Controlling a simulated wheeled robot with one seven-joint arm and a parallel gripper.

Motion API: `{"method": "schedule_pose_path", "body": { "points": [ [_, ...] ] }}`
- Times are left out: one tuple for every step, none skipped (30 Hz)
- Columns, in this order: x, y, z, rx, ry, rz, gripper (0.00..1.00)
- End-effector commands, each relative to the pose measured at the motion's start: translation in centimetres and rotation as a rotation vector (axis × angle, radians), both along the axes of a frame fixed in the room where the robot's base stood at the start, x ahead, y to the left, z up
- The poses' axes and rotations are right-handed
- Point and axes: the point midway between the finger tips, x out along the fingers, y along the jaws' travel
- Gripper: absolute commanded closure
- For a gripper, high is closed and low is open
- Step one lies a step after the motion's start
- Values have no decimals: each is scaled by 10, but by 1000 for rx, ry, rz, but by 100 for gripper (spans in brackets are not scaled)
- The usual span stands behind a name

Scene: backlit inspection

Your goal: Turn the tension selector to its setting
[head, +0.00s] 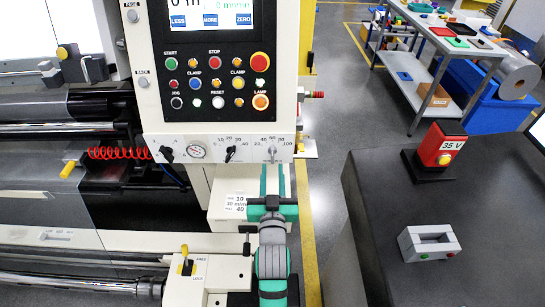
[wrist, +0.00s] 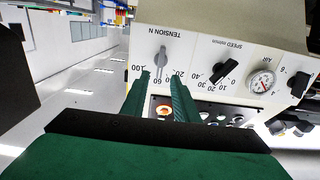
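The tension selector is a grey bar knob (head: 272,154) at the right end of the panel's lower strip, with a scale from 20 to 100. In the wrist view the strip is upside down; the knob (wrist: 162,58) stands nearly upright, in line with the 60 mark. My gripper (head: 273,168) is just below the knob in the head view. Its two green fingers (wrist: 160,76) are apart with nothing between them, their tips close to the knob's lower end. Whether they touch it cannot be told. The fingers partly cover the scale.
The black speed selector (head: 231,154) and an air gauge (head: 196,151) sit left of the tension knob. A setting card (head: 236,206) shows 10, 30 m/min and 40 in small print. Push buttons lie above. A dark bench (head: 440,215) stands at right, with floor between.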

Motion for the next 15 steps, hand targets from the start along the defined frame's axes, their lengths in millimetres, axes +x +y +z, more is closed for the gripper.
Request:
{"method": "schedule_pose_path", "body": {
  "points": [
    [10, 0, 1, 0, -1, 0, 73],
    [15, 0, 2, 0, -2, 0, 73],
    [22, 0, 1, 0, -1, 0, 73],
    [27, 0, 1, 0, -1, -1, 73],
    [31, 0, 1, 0, -2, -1, 73],
    [37, 0, 1, 0, -1, -1, 73],
    [41, 0, 1, 1, -2, -1, 73],
    [45, 0, 1, 0, -1, -1, 73],
    [49, 0, 0, 0, 0, -1, 73],
    [52, 0, 0, 0, -1, -1, 73],
    [55, 0, 1, 0, -1, -1, 73],
    [58, 0, 0, 0, 0, -1, 73],
    [60, 0, 0, 0, 0, -1, 73],
    [61, 0, 0, 0, 0, -1, 73],
    [63, 0, 0, 0, 0, -1, 73]
  ]
}}
